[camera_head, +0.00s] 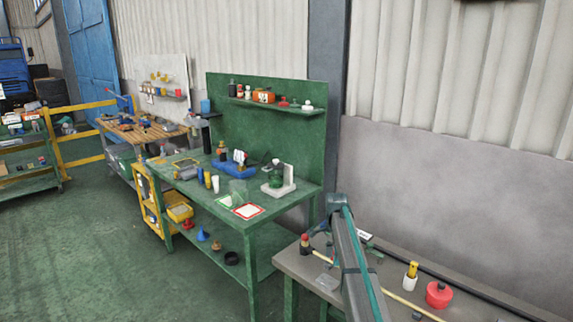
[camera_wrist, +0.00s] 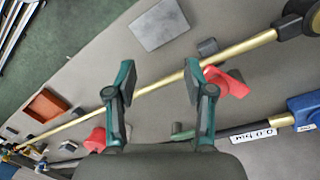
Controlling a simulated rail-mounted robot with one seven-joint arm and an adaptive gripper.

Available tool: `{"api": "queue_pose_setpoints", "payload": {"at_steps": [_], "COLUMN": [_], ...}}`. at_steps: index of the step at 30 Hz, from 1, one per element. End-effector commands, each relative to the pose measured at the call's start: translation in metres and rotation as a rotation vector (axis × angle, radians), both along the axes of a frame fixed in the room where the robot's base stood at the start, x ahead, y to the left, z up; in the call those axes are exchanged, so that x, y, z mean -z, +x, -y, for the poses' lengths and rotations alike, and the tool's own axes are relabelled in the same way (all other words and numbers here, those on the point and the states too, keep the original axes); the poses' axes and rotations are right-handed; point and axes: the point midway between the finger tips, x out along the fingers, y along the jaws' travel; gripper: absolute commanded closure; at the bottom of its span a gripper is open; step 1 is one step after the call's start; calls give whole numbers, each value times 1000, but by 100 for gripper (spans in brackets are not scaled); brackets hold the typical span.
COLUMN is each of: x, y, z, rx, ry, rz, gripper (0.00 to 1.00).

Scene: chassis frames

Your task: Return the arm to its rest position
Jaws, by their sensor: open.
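My gripper (camera_wrist: 158,80) shows in the wrist view with its two green and dark fingers spread apart. No object is held between the fingertips. A long brass-coloured rod (camera_wrist: 240,48) lies on the grey bench below and crosses behind the fingers. A red part (camera_wrist: 226,83) shows just beside the right finger, and another red part (camera_wrist: 96,139) lies to the left of the left finger. In the head view my arm rises over the grey bench (camera_head: 291,262) at the lower right; the gripper itself cannot be made out there.
The grey bench carries a red pot (camera_head: 438,294), a yellow and white bottle (camera_head: 410,277) and a red-headed hammer (camera_head: 305,243). The wrist view shows a grey plate (camera_wrist: 158,25) and an orange tray (camera_wrist: 47,105). A green workbench (camera_head: 262,236) stands left; open floor lies beyond.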

Motion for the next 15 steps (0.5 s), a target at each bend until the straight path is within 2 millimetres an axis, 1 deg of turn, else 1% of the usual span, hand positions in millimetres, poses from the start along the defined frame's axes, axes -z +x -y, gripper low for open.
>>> {"api": "queue_pose_setpoints", "payload": {"at_steps": [1,3,5,6,8,9,11,12,14,15], "x": [15,38,55,65,96,112,135,151,176,192], "y": [-32,-61,-84,-100,-115,-126,-145,-160,-183,-201], "z": [-2,-4,-6,-7,-8,-9,-11,-13,-14,-16], "rx": [-51,-125,-184,-222,-262,-288,-330,-358,-404,-438], "ry": [8,22,35,44,54,61,71,79,91,102], "rz": [-32,-68,-98,-116,-129,-137,-150,-160,-174,-185], "gripper": [47,47,47,47,47,47,47,47,47,47]}}
